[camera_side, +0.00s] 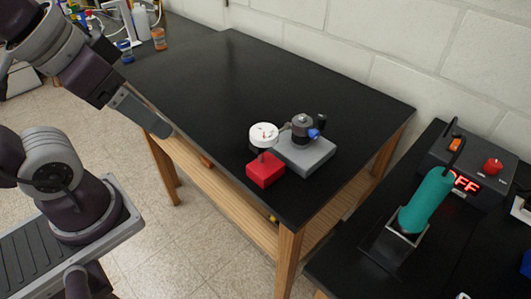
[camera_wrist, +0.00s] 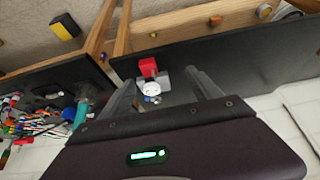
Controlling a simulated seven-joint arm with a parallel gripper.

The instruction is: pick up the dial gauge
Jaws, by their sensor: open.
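The dial gauge (camera_side: 264,136) has a round white face. In the wrist view the gauge's white face (camera_wrist: 152,88) and the red block (camera_wrist: 148,67) show ahead, between the two fingers. My gripper (camera_side: 157,127) is in the air to the left of the gauge in the side view, well apart from it. In the wrist view my gripper (camera_wrist: 163,80) is open, with nothing between its fingers. The gauge's stem is mostly hidden in the wrist view.
A second table (camera_side: 350,255) at the right holds a teal-handled tool (camera_side: 425,200) and a control box with a lit display (camera_side: 465,182). The black table (camera_side: 215,85) is clear behind the gauge.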

